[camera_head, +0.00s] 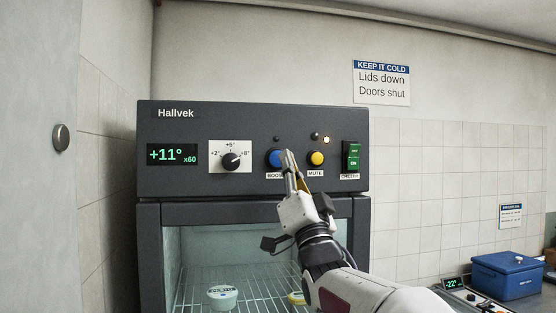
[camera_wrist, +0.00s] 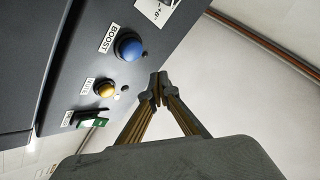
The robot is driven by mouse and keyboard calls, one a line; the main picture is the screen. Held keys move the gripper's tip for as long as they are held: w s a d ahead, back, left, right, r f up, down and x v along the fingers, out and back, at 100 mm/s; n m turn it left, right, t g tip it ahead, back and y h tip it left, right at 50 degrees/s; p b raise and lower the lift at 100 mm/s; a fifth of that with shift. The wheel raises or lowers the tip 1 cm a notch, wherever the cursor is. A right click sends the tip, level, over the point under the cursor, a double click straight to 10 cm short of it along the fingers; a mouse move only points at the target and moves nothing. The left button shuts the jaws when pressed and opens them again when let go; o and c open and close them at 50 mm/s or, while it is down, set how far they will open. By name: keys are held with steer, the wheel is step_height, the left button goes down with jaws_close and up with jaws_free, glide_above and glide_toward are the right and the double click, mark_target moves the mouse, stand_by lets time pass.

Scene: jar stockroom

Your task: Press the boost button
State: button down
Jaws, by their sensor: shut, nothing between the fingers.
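The boost button (camera_head: 275,158) is a round blue button on the dark control panel, partly covered by my gripper in the head view. It shows whole in the wrist view (camera_wrist: 129,47), beside a white BOOST label (camera_wrist: 109,39). My gripper (camera_head: 288,156) is shut and empty. In the wrist view its closed fingertips (camera_wrist: 157,88) are off to the lower right of the blue button, with a visible gap in the picture. The small lamp (camera_head: 276,139) above the button looks dark.
The yellow MUTE button (camera_head: 317,158) sits close to the right of the boost button, with a lit lamp (camera_head: 326,140) above it. A green rocker switch (camera_head: 353,157) is farther right. A dial (camera_head: 230,160) and a display reading +11° (camera_head: 171,155) are at left. Wire shelving (camera_head: 255,285) is below.

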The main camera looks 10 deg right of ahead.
mark_target(278, 151)
steer(key=shift+w, duration=2.15)
steer(key=shift+w, duration=0.95)
stand_by(1.2)
steer(key=shift+s, duration=0.95)
steer(key=shift+s, duration=0.1)
stand_by(0.3)
steer(key=shift+s, duration=2.4)
steer(key=shift+f, duration=0.1)
